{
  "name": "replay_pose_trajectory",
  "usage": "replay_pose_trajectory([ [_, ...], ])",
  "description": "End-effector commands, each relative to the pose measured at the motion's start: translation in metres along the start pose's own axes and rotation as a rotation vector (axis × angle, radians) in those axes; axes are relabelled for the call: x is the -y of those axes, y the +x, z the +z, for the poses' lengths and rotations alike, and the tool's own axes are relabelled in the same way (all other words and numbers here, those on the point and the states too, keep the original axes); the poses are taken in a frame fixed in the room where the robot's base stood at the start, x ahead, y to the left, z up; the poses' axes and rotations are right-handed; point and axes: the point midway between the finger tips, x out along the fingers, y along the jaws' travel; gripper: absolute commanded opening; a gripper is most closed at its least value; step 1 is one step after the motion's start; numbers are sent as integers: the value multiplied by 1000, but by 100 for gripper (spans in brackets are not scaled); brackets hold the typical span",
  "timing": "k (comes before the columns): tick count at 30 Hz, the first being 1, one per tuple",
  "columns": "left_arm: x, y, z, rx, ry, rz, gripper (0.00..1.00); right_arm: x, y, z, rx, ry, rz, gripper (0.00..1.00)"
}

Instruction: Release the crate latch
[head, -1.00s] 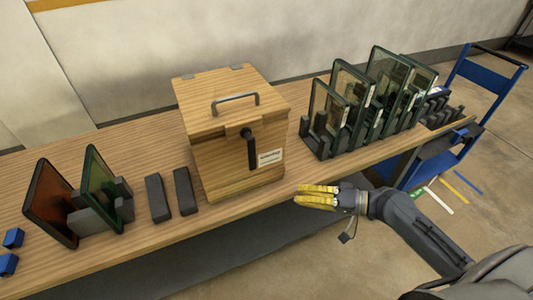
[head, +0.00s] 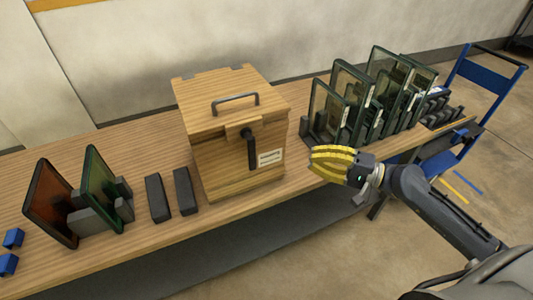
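The wooden crate (head: 222,160) stands closed on the table, with a grey handle (head: 236,103) on its lid. The latch (head: 251,148) is a dark lever on the crate's front, hanging down from a pivot near the lid edge. My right gripper (head: 314,161) has yellow fingers, which are apart and empty. It is to the right of the crate and points left toward it, not touching the latch. My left gripper is not in view.
Framed glass panels (head: 365,95) stand in dark racks right of the crate, close behind my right gripper. Two dark blocks (head: 158,197) and two upright panels (head: 50,205) are at the left. A blue cart (head: 478,90) stands beyond the table's right end.

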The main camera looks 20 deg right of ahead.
Motion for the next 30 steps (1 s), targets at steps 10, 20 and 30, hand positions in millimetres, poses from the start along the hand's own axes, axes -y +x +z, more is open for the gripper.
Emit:
replay_pose_trajectory([
  [10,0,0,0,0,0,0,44,1,22,0,1,-2,-1,0],
  [20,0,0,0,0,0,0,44,1,65,0,1,-3,-2,0],
  [30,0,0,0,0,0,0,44,0,107,7,2,0,-2,0],
])
